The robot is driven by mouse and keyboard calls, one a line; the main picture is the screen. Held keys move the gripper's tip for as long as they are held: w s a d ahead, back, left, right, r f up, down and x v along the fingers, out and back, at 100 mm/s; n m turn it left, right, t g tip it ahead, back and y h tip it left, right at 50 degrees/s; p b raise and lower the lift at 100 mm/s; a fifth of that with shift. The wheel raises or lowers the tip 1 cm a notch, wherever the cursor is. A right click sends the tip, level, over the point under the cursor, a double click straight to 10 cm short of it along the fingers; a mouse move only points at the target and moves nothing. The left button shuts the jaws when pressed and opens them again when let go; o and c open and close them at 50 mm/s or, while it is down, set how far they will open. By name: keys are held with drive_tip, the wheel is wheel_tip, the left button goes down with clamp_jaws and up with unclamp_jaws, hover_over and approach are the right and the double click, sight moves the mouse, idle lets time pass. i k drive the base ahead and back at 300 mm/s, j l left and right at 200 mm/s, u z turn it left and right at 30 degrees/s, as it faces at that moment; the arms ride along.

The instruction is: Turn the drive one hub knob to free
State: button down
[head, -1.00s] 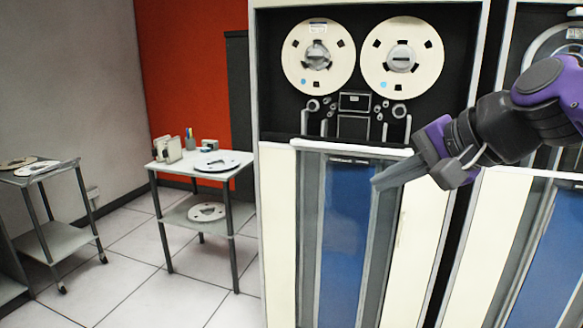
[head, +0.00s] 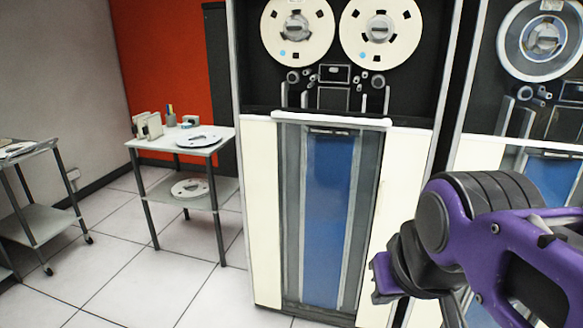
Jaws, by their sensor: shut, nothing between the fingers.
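A tall tape drive (head: 258,160) stands in the middle of the head view with two cream reels side by side. The left reel has a grey hub knob (head: 295,27) and the right reel has a grey hub knob (head: 380,28). A second drive (head: 478,152) stands to the right, with a reel hub knob (head: 544,38). I cannot read which drive is number one, nor the knob settings. My gripper (head: 453,312) is low at the right, shut and empty, well below the reels and touching no knob. My wrist partly hides it.
A small side table (head: 150,143) with a reel on each shelf stands left of the drive. A cart (head: 50,238) with casters is at the far left. The tiled floor (head: 110,285) between them is clear.

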sight(294, 28)
drive_tip(key=i+j+z, duration=0.1)
drive_tip(key=z, duration=0.3)
drive_tip(key=j+z, duration=0.4)
drive_tip(key=i+j+z, duration=0.2)
drive_tip(key=j, duration=0.6)
drive_tip(key=j+z, duration=0.15)
drive_tip(key=j, duration=0.65)
drive_tip(key=k, duration=0.05)
